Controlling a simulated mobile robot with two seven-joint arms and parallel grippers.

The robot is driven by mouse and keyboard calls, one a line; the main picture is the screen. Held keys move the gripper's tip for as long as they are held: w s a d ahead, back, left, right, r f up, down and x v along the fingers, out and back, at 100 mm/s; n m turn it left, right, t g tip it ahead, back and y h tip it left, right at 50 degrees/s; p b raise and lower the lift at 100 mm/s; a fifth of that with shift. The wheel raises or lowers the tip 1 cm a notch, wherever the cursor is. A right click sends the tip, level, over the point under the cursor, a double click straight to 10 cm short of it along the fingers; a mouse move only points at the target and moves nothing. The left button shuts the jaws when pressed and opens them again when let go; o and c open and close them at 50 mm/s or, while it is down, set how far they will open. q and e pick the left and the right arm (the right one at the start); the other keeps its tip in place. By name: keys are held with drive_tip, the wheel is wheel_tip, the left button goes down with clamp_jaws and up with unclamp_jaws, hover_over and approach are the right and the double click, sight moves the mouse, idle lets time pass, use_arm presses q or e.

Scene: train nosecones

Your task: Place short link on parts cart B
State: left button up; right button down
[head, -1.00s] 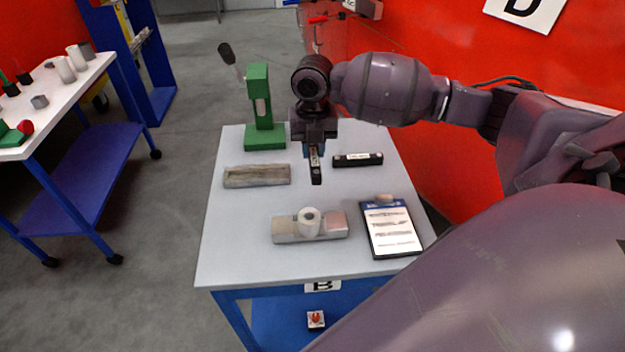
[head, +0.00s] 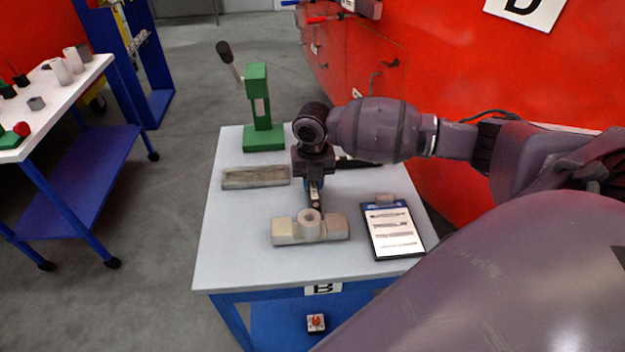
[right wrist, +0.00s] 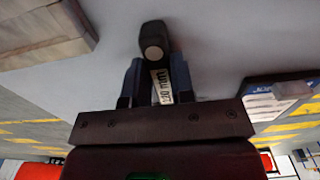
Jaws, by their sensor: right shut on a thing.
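My right gripper (head: 314,184) is shut on a short black link with a white label. In the right wrist view the link (right wrist: 153,45) sits between the two fingers, and its label reads "120 mm". A second black link (head: 356,162) lies on the cart, partly hidden by my arm. My left gripper is not in view.
The front left top is clear. A white-topped cart (head: 84,88) stands at left, a red wall (head: 465,80) at right.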

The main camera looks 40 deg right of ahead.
sight(313, 182)
drive_tip(key=c, duration=1)
unclamp_jaws()
drive_tip(key=shift+f, duration=0.1)
wheel_tip(313, 182, up, 12)
drive_tip(key=shift+r+p, duration=0.15)
drive_tip(key=shift+p, duration=0.45)
